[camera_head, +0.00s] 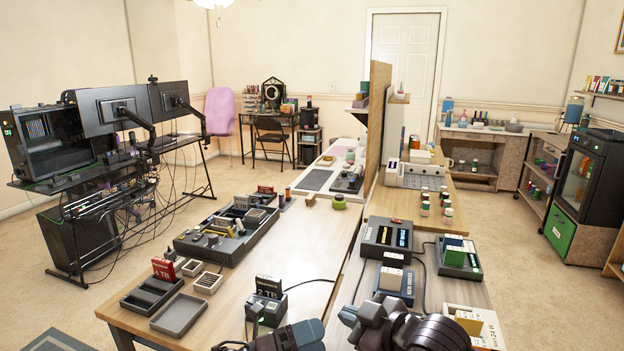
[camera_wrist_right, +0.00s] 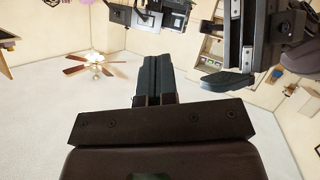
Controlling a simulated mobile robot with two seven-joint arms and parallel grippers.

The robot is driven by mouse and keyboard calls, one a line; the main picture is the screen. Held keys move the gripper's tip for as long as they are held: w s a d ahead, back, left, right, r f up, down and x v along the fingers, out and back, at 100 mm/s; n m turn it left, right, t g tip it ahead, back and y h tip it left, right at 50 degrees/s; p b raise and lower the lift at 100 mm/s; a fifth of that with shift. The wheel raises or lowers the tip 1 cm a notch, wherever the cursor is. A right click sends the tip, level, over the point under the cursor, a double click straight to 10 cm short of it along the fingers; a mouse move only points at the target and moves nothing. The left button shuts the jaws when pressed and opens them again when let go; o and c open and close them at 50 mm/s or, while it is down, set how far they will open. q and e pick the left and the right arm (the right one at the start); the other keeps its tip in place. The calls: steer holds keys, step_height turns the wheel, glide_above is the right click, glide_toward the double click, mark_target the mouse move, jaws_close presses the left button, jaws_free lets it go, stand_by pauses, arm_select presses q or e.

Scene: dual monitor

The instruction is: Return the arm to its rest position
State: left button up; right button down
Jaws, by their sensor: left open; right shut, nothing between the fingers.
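My left gripper (camera_head: 300,336) shows at the bottom edge of the head view, dark and low over the front of the wooden table. It is open, and nothing shows in it. My right gripper (camera_head: 352,317) is a little to its right and slightly higher, with its dark, rounded arm links behind it at the bottom edge. In the right wrist view the right gripper's two dark fingers (camera_wrist_right: 152,82) lie together, shut and empty. The lower parts of both arms are cut off by the frame.
A 2 TB drive dock (camera_head: 267,305) with cables stands close to my left gripper. A grey tray (camera_head: 180,315) is further left. A blue-black box (camera_head: 393,284) and a card holder (camera_head: 478,325) are near my right arm. The middle of the wooden table (camera_head: 300,240) is mostly clear.

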arm_select(q)
steer(key=s+a+f+n+t+y+p, duration=0.1)
steer(key=s+a+f+n+t+y, duration=0.1)
steer(key=s+a+f+n+y, duration=0.7)
steer(key=s+a+f+n+t+y+p, duration=0.1)
steer(key=s+a+f+n+t+y, duration=0.2)
steer(key=s+a+f+n+y, duration=0.6)
steer(key=s+a+n+y, duration=0.1)
steer(key=s+a+n, duration=0.8)
steer(key=n, duration=0.8)
steer(key=shift+a+f+n+p, duration=0.2)
steer(key=shift+n+p, duration=0.1)
steer(key=shift+p, duration=0.1)
arm_select(e)
steer(key=s+d+f+m+h, duration=0.4)
steer(key=s+d+f+m, duration=0.2)
steer(key=s+d+f, duration=0.4)
steer(key=s+d+f+m+h, duration=0.5)
steer(key=s+d+f, duration=0.5)
steer(key=s, duration=0.8)
step_height(320, 180, down, 3)
steer(key=shift+d+r+m+t, duration=0.1)
steer(key=shift+d+m+t, duration=0.1)
steer(key=shift+m+t, duration=0.15)
